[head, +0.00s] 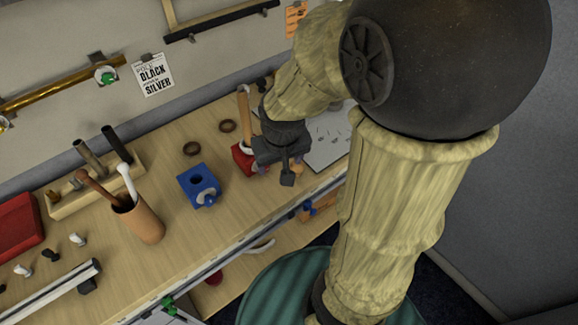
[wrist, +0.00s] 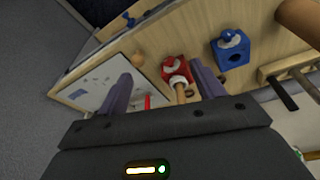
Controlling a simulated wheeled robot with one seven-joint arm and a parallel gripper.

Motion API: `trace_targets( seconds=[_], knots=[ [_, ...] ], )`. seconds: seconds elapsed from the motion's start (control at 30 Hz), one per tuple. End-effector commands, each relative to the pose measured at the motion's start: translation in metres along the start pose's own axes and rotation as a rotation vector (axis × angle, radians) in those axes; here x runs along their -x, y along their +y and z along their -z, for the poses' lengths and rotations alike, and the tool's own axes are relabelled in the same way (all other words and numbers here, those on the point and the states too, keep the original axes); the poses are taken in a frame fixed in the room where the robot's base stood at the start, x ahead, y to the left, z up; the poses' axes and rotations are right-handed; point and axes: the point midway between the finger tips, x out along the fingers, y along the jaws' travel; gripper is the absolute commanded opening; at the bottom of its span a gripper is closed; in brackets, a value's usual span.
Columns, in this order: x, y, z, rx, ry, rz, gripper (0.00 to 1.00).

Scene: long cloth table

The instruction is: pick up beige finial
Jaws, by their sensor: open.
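A round beige knob (wrist: 138,60), which looks like the beige finial, sits near the table's edge beside a white sheet in the wrist view. In the head view I cannot make it out; my gripper seems to cover that area. My gripper (head: 287,178) hangs over the table by the red block. In the wrist view its two fingers (wrist: 163,78) are apart with nothing held between them. The knob appears beyond the fingers, nearer the left one, and apart from them.
The red block (head: 242,158) holds an upright wooden rod (head: 244,112) close beside my gripper. A blue block (head: 198,186) stands to the left, with a cup of rods (head: 142,220) farther left. The white sheet (head: 328,140) lies right of my gripper. Two dark rings lie behind.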

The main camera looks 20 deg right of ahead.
Motion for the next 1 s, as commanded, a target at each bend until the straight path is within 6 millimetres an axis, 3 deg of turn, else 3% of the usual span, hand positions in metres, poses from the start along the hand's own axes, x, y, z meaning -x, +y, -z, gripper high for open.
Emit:
trace_targets(
  seconds=[0.03,0.6,0.73,1.0],
  knots=[
    [-0.023,0.003,0.003,-0.011,0.007,-0.012,0.67],
    [-0.108,0.042,0.056,-0.166,0.084,-0.190,0.67],
    [-0.116,0.052,0.065,-0.201,0.106,-0.227,0.67],
    [-0.113,0.056,0.070,-0.218,0.116,-0.245,0.67]
  ],
)
